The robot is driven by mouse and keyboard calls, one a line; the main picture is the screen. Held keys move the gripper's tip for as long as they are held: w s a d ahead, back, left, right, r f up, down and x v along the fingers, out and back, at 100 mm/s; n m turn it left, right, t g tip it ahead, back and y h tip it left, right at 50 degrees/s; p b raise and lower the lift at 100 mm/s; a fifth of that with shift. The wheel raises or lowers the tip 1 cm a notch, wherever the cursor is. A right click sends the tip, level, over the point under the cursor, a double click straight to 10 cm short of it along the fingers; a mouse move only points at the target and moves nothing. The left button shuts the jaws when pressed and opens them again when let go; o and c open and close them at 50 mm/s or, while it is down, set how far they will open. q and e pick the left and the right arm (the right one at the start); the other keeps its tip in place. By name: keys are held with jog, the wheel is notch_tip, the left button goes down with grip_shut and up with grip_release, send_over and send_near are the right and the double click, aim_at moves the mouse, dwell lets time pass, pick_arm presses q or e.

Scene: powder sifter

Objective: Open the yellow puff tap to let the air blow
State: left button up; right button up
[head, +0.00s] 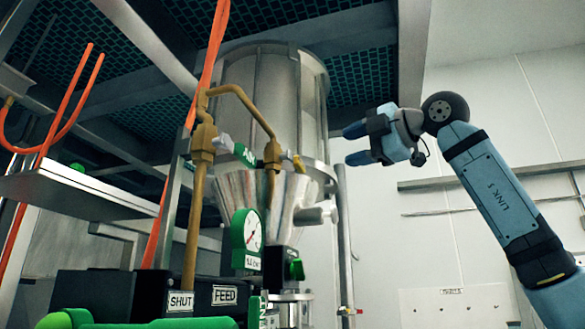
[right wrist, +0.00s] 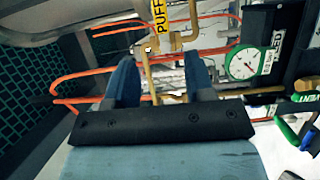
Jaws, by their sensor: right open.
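The yellow puff tap (right wrist: 159,15), with PUFF lettered on its handle, shows at the top of the right wrist view, on a brass pipe (right wrist: 150,80). In the head view a small yellow piece on the right-hand brass fitting (head: 288,156) looks like the same tap, seen nearly edge-on. My right gripper (head: 355,145) is open and empty, to the right of the tap and apart from it, with its fingers pointing left. In the right wrist view the tap handle lies beyond the gap between the fingertips (right wrist: 160,68). My left gripper is not in view.
A green gauge (head: 246,240) is below. The steel vessel (head: 270,95) stands behind the pipes, and a thin upright post (head: 345,240) stands below my right gripper. Orange hoses (head: 160,225) hang at left.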

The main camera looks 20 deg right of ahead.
aim_at(303, 165)
jog(key=p+x, duration=0.4)
jog(key=x, duration=1)
jog(key=shift+d, duration=0.1)
grip_shut()
